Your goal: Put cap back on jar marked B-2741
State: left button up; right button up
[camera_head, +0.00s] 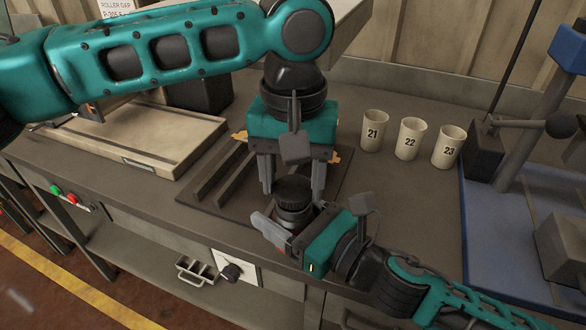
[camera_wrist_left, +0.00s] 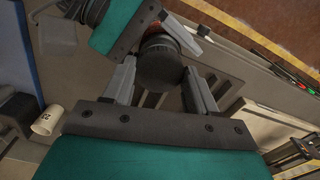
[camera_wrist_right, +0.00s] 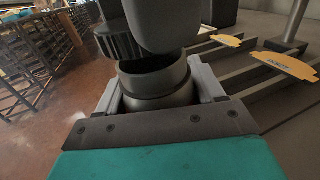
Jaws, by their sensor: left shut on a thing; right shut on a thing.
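A black ridged cap (camera_head: 293,192) is between the fingers of my left gripper (camera_head: 291,182), which comes down from above and is shut on it. The cap also shows in the left wrist view (camera_wrist_left: 160,62). My right gripper (camera_head: 284,232) is shut on a jar (camera_wrist_right: 158,90), its fingers at both sides of the neck. In the right wrist view the cap (camera_wrist_right: 118,42) is just above the jar's dark mouth and looks offset to the left. A left finger hides part of it. The jar's marking is not readable.
Cups marked 21 (camera_head: 373,132), 22 (camera_head: 409,139) and 23 (camera_head: 448,147) stand right on the bench. A dark slatted rack (camera_head: 222,178) with yellow tags lies behind the jar. A pale tray (camera_head: 150,140) is at left, a blue-based machine (camera_head: 510,230) at right.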

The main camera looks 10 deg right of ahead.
pick_arm(q)
jog(key=shift+f, duration=0.35)
jog(key=shift+f, duration=0.6)
dwell(0.3)
